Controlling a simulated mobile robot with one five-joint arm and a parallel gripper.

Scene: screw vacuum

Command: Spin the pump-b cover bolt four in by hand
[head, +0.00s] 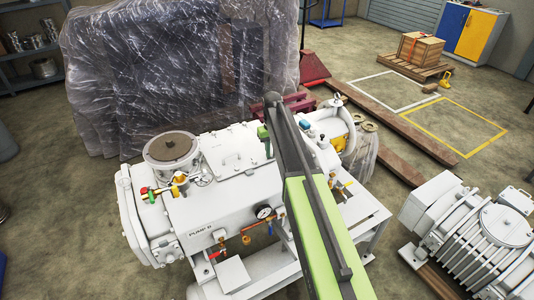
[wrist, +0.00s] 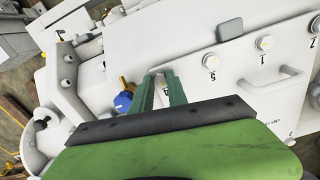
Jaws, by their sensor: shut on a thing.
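The white pump marked PUMP B (head: 200,233) stands in the middle of the head view, with its cover plate (head: 240,161) on top. In the wrist view the cover (wrist: 235,75) has bolt heads beside the numbers 5 (wrist: 210,60), 1 (wrist: 265,42) and 7 (wrist: 314,27). My gripper (wrist: 160,74), also in the head view (head: 265,139), is at the cover's corner, its two green fingers closed around a pale bolt, cover bolt four.
A blue-capped fitting (wrist: 123,101) is close left of the fingers. A handle (wrist: 284,82) rises from the cover. A gauge (head: 264,212) and coloured valves are on the pump's front. A plastic-wrapped load (head: 170,65) stands behind, another white machine (head: 478,235) at right.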

